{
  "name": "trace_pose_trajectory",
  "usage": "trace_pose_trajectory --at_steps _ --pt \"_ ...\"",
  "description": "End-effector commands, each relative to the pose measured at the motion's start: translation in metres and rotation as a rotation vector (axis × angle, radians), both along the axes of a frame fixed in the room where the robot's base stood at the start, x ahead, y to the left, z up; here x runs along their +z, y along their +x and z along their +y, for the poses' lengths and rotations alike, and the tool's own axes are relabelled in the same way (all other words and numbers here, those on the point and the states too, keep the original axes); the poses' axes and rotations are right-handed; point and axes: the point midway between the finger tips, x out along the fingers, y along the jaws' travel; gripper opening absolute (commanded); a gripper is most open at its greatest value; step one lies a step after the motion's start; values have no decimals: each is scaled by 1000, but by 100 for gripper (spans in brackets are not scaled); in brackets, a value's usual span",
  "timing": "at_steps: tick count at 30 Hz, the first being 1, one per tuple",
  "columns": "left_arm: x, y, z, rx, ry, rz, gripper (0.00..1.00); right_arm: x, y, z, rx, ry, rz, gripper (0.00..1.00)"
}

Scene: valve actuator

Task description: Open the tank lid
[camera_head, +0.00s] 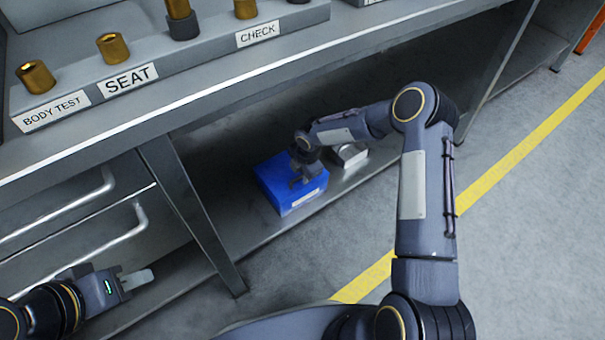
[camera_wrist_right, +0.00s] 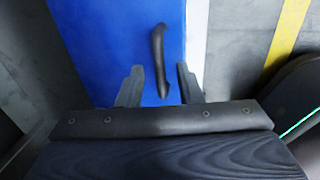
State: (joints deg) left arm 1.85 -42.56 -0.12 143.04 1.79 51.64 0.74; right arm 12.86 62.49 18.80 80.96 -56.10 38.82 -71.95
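The blue tank (camera_head: 272,184) sits on the low shelf under the bench. In the right wrist view, its blue top (camera_wrist_right: 105,35) carries a dark, slightly curved bar handle (camera_wrist_right: 158,45). My right gripper (camera_wrist_right: 160,67) points down over this top, its fingers apart on either side of the handle's near part, with gaps showing on both sides. In the head view, my right gripper (camera_head: 299,172) partly covers the tank's top, and its fingers are hard to make out. The top looks closed. My left gripper (camera_head: 137,280) is at the lower left, away from the tank; its finger gap is unclear.
A silver box (camera_head: 349,156) stands right of the tank. A bench leg (camera_head: 190,213) stands left of it, and the bench edge (camera_head: 170,108) overhangs. Drawers with bar handles (camera_head: 108,238) are at left. Floor with a yellow line (camera_head: 530,145) is clear at right.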

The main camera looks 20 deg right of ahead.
Motion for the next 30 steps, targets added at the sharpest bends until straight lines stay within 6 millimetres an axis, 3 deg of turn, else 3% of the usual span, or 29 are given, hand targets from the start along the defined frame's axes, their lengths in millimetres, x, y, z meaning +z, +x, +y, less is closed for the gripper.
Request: trace_pose_trajectory --at_steps 6,14,30 --pt "0 0 0 0 0 0 33 0 0 0 0 0 0 33" --pt "0 0 0 0 0 0 33 0 0 0 0 0 0 0" --pt "6 0 0 0 0 0 33 10 3 2 1 0 -2 0"
